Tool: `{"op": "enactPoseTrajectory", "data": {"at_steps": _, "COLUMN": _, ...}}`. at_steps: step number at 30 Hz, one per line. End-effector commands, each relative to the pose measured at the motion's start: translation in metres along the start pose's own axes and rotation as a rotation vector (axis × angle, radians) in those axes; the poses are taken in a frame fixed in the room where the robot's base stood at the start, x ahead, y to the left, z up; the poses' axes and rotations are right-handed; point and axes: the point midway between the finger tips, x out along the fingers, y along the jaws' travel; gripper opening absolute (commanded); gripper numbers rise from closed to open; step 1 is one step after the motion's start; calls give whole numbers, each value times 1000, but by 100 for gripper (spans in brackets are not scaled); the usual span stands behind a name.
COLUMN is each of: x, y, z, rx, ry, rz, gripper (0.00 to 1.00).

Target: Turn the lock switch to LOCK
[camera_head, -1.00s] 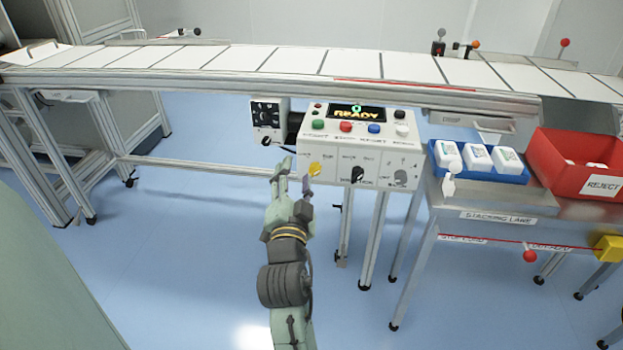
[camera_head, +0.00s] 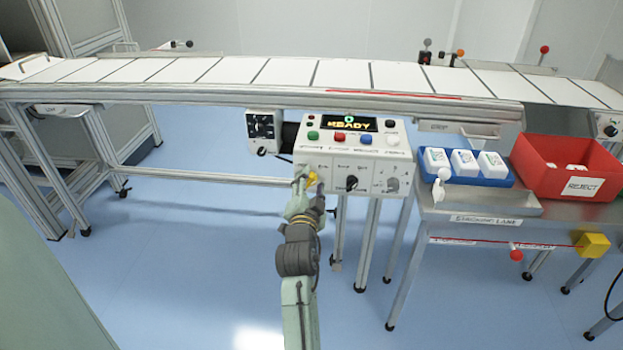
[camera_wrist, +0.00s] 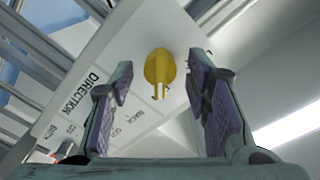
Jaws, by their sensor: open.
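A yellow knob (camera_head: 312,179) sits at the left of the lower row on the white control panel (camera_head: 352,155); I take it for the lock switch, but its labels are too small to read. In the wrist view the yellow knob (camera_wrist: 160,68) shows between my fingers, its narrow end toward the bottom of the picture. My gripper (camera_head: 309,183) is open at the panel face, its fingers (camera_wrist: 160,80) on either side of the knob with a gap to each. Whether the fingertips touch the panel I cannot tell.
A black DIRECTION knob (camera_head: 351,184) and a grey knob (camera_head: 392,185) are to the right. Coloured buttons (camera_head: 339,138) and a READY display (camera_head: 349,124) are above, under the conveyor edge. A stacking table (camera_head: 470,200) with a blue tray and red reject bin stands right.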

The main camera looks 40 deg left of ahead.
Motion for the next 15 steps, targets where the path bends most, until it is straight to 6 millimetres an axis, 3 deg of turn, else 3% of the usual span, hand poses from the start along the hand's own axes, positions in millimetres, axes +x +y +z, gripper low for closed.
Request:
{"op": "enactPoseTrajectory", "data": {"at_steps": 10, "x": 6, "y": 0, "z": 0, "rx": 0, "ry": 0, "rz": 0, "gripper": 44}}
{"op": "enactPoseTrajectory", "data": {"at_steps": 15, "x": 6, "y": 0, "z": 0, "rx": 0, "ry": 0, "rz": 0, "gripper": 34}}
